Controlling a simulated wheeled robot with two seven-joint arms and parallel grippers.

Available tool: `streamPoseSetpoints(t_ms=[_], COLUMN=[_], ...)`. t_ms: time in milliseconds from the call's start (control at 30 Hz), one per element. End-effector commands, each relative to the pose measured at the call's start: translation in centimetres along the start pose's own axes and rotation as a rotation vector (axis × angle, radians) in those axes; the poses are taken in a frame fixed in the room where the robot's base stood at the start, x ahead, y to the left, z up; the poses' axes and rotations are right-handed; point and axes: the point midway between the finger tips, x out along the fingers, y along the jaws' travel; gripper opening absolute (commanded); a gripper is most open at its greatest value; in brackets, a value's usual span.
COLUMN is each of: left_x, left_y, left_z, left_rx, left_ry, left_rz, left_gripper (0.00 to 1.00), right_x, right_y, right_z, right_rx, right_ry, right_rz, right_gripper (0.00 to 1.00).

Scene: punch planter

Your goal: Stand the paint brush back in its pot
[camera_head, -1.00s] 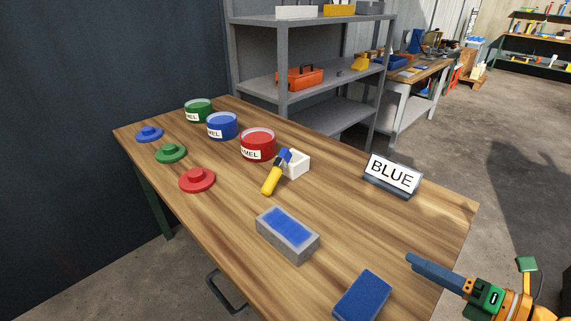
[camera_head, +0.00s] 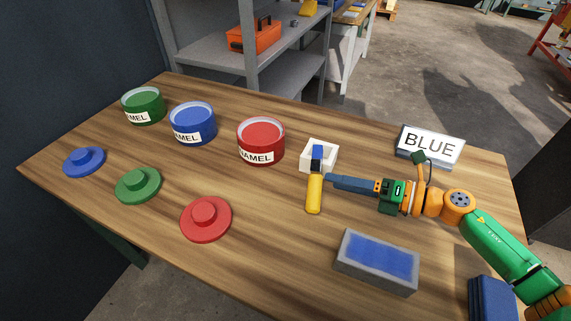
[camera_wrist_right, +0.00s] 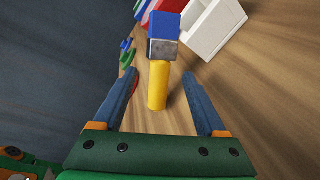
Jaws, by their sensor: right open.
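The paint brush has a yellow handle (camera_head: 314,195) and a blue head (camera_head: 317,153) with a grey band. It lies with the handle toward the table's front and the head at a white square pot (camera_head: 331,158). I cannot tell whether the head rests on the pot's rim. My right gripper (camera_head: 329,181) is open and empty, just right of the handle. In the right wrist view, the brush (camera_wrist_right: 158,85) lies ahead, between the lines of the open fingers (camera_wrist_right: 161,75). The pot (camera_wrist_right: 216,28) is beyond it, upper right. My left gripper is not in view.
Red (camera_head: 261,138), blue (camera_head: 193,122) and green (camera_head: 143,105) tins stand open behind red (camera_head: 205,220), blue (camera_head: 84,162) and green (camera_head: 138,184) lids. A grey block with a blue top (camera_head: 376,262) lies in front. A BLUE sign (camera_head: 430,146) stands right.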

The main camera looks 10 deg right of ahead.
Motion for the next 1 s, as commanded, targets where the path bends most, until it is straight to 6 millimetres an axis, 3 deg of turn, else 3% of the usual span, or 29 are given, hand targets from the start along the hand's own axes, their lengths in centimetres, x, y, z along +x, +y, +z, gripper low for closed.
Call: streamPoseSetpoints(t_ms=[400, 633, 667, 900, 1000], left_x=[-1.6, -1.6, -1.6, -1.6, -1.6], left_y=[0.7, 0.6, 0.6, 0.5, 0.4], left_z=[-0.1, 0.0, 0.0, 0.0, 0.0], left_rx=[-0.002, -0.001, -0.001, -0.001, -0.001], left_ry=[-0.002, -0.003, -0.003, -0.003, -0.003], left_rz=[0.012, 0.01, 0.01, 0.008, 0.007], left_gripper=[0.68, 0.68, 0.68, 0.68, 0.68], right_x=[6.6, 7.0, 6.9, 6.9, 6.9], right_y=[0.1, -0.1, -0.1, -0.1, -0.1], right_z=[-0.4, -0.5, -0.5, -0.5, -0.5], right_rx=[0.0, -0.001, -0.001, -0.001, -0.001], right_ry=[-0.001, 0.0, 0.0, 0.0, 0.0], right_rz=[0.003, 0.0, 0.0, 0.0, 0.0], right_gripper=[0.74, 0.74, 0.69, 0.04, 0.0])
